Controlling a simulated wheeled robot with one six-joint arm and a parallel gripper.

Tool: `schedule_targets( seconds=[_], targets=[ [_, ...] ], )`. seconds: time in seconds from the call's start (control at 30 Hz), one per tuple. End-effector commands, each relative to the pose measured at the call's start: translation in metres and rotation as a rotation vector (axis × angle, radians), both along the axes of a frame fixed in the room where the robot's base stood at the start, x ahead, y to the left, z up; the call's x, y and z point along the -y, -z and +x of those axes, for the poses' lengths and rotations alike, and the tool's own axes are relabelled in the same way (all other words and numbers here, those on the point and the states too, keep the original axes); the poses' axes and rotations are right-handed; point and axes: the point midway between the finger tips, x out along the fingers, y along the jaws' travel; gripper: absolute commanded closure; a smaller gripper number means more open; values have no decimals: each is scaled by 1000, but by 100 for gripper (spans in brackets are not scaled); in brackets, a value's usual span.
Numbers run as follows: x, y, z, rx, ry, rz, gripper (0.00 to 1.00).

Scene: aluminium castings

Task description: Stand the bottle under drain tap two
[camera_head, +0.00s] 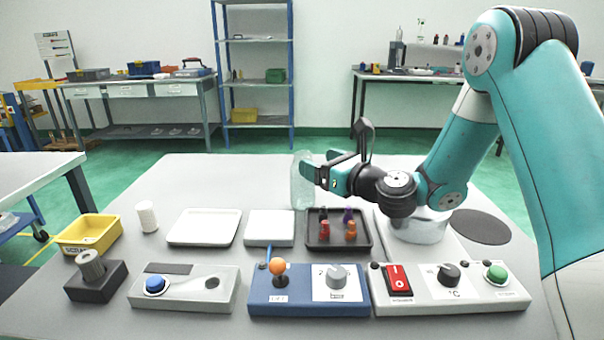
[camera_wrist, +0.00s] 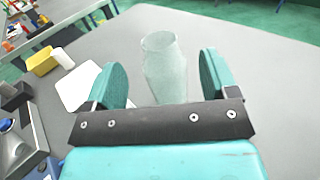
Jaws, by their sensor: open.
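A pale, see-through bottle (camera_head: 301,184) stands upright on the grey table in the head view, behind the white trays. In the wrist view the bottle (camera_wrist: 166,72) stands ahead of the palm, in line with the space between the fingers, with a gap on each side. My gripper (camera_head: 320,169) is open and reaches in from the right, its fingers at the bottle's height. The fingers also show in the wrist view (camera_wrist: 163,78). In the head view the fingers partly cover the bottle's right side. I cannot make out a drain tap marked two.
Control boxes with a blue button (camera_head: 155,285), orange lever (camera_head: 279,267), red switch (camera_head: 397,280) and green button (camera_head: 497,273) line the front. A dark tray (camera_head: 337,245) holds several small coloured pieces. A yellow bin (camera_head: 89,233) is left.

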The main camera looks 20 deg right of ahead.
Motion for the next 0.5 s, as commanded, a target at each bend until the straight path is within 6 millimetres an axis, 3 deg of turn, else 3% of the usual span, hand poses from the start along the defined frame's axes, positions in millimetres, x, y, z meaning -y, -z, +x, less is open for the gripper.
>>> schedule_targets(
  seconds=[0.5],
  targets=[
    [-26,-3,50,2,0,0,21]
  ],
)
